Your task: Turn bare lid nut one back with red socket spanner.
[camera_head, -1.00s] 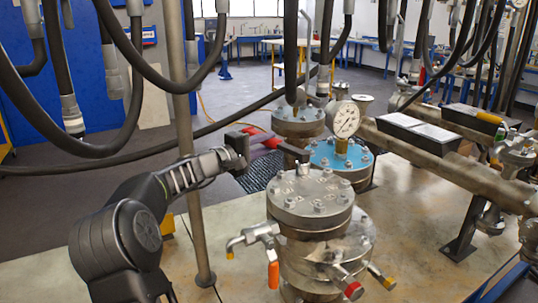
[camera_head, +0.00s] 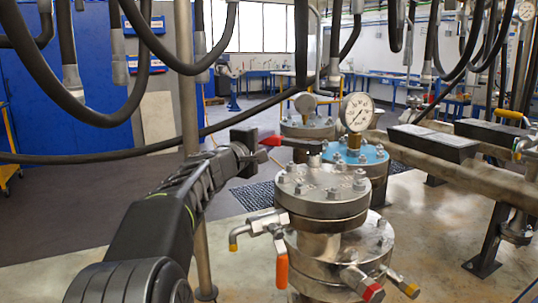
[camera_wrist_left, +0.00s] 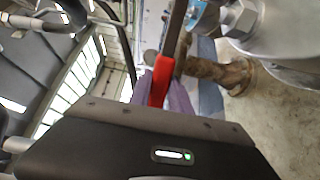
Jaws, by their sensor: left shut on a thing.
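My left gripper (camera_head: 258,143) is shut on the red handle of the socket spanner (camera_head: 271,141). In the left wrist view, the red handle (camera_wrist_left: 161,82) sits between the purplish finger pads, with its dark shaft running up the picture. In the head view the dark arm of the spanner reaches right, and its socket end is over the back of the bare steel lid (camera_head: 322,196). Whether the socket touches a nut cannot be told. Several nuts ring the lid, and which is nut one is unclear. My right gripper is out of view.
Behind the bare lid stands a blue-lidded vessel (camera_head: 362,157) with a pressure gauge (camera_head: 357,111). A valve with an orange handle (camera_head: 282,270) juts from the front vessel. Hoses hang overhead. A post (camera_head: 190,120) stands behind my left arm.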

